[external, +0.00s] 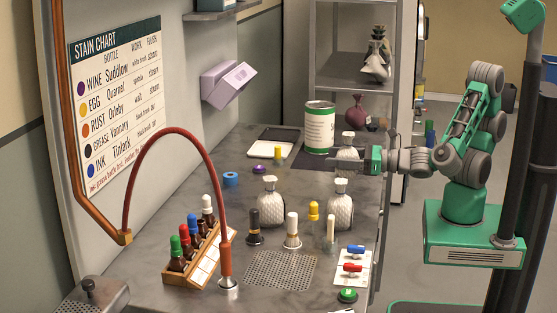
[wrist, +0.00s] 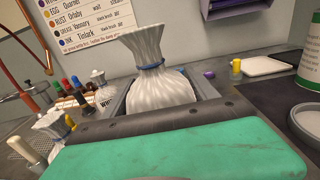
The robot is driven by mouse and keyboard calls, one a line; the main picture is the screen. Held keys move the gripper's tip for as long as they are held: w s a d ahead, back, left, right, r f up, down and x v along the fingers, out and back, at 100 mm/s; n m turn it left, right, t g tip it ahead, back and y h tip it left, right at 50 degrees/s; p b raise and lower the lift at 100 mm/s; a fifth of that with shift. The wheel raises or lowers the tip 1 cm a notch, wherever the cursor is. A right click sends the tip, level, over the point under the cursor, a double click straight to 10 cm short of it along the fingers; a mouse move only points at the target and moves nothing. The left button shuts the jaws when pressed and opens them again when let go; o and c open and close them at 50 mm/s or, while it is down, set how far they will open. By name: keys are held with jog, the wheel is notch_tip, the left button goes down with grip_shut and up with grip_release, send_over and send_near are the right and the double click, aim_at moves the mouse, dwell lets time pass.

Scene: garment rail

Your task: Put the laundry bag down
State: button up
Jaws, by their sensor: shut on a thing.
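A white quilted laundry bag (external: 347,159) with a gathered neck is at the right edge of the counter in the external view. My gripper (external: 370,160) reaches in from the right and is shut on it. In the wrist view the held bag (wrist: 160,65) stands upright, its neck tied with a blue band; its lower part is hidden behind my gripper. I cannot tell whether its base touches the counter. Two similar white bags stand on the counter, one left of centre (external: 271,203) and one nearer the right edge (external: 340,206).
A green-and-white tin (external: 319,128) stands just behind the held bag. Bare counter (external: 310,180) lies left of the held bag.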

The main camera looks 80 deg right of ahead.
jog(key=r, duration=0.1)
jog(key=d+r+p, duration=0.1)
jog(key=r, duration=0.1)
jog(key=shift+w+r+h, duration=0.1)
jog(key=shift+r+h, duration=0.05)
jog(key=shift+h, duration=0.15)
jog(key=w+d+m+h+p, duration=0.2)
jog(key=w+d+p, duration=0.1)
jog(key=d, duration=0.1)
jog(key=w+a+f, duration=0.2)
jog(key=w, duration=0.3)
jog(key=w+a+f+n+y+b, duration=0.1)
jog(key=w+a+f, duration=0.1)
jog(key=w, duration=0.3)
jog(key=w+a+f+y+b, duration=0.1)
jog(key=w+a+f, duration=0.2)
jog(key=w, duration=0.1)
jog(key=shift+w+f+n, duration=0.25)
jog(key=shift+w+n, duration=0.05)
jog(key=shift+w, duration=0.1)
notch_tip(320, 180, down, 3)
jog(key=shift+r+b, duration=0.1)
jog(key=shift+b, duration=0.5)
